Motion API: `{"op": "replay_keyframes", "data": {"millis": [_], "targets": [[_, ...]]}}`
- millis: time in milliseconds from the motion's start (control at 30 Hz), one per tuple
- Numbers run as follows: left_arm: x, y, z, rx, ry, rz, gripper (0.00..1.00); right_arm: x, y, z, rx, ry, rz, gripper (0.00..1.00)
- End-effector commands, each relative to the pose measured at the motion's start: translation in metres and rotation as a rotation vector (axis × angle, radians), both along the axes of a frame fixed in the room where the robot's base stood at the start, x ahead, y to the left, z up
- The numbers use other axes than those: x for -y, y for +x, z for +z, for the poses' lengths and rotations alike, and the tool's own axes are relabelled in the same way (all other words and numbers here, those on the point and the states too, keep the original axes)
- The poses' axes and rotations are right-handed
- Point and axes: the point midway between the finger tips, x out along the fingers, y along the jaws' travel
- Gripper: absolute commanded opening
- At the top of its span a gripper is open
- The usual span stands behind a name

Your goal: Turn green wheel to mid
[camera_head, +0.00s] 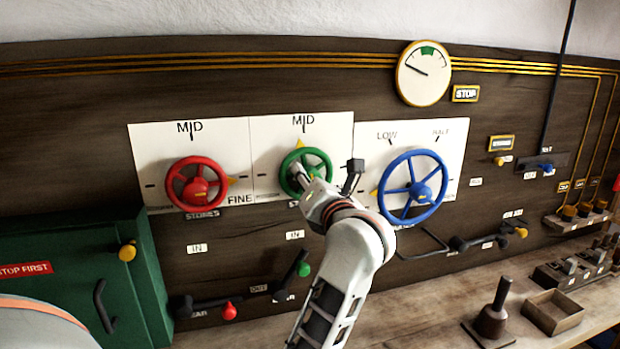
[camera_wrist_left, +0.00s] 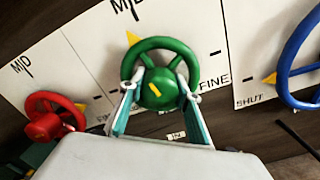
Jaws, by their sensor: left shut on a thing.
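The green wheel (camera_head: 318,154) is mounted on a white panel (camera_head: 268,130), between a red and a blue wheel. A yellow pointer (camera_head: 300,146) shows at its upper rim, pointing up close to the MID mark (camera_head: 303,121). My left gripper (camera_head: 299,176) is at the wheel's lower left in the head view and hides part of it. In the left wrist view, the gripper's two fingers (camera_wrist_left: 160,95) are shut on the green wheel (camera_wrist_left: 160,44), one on each side of the hub. My right gripper is not in view.
The red wheel (camera_head: 172,183) is left, its pointer to the right. The blue wheel (camera_head: 385,180) is close on the right. A lever with a green knob (camera_head: 303,270) is below. A green cabinet (camera_head: 60,255) stands lower left; a wooden bench (camera_head: 445,300) runs along the lower right.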

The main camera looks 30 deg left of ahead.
Motion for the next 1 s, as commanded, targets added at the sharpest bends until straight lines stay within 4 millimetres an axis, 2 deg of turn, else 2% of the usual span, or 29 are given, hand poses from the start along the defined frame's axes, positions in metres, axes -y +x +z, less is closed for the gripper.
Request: {"op": "replay_keyframes", "data": {"millis": [400,933,967,1000], "targets": [[0.0003,0.0002,-0.0009,-0.132,0.110,-0.002,0.11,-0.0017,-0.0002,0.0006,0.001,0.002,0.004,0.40],[0.0004,0.0003,-0.0007,-0.147,0.123,-0.001,0.11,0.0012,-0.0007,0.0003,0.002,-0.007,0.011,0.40],[0.0003,0.0003,-0.0006,-0.147,0.123,-0.001,0.40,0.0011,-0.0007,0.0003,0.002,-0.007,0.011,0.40],[0.0003,0.0003,-0.0006,-0.147,0.123,-0.001,0.49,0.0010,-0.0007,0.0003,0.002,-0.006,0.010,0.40]]}}
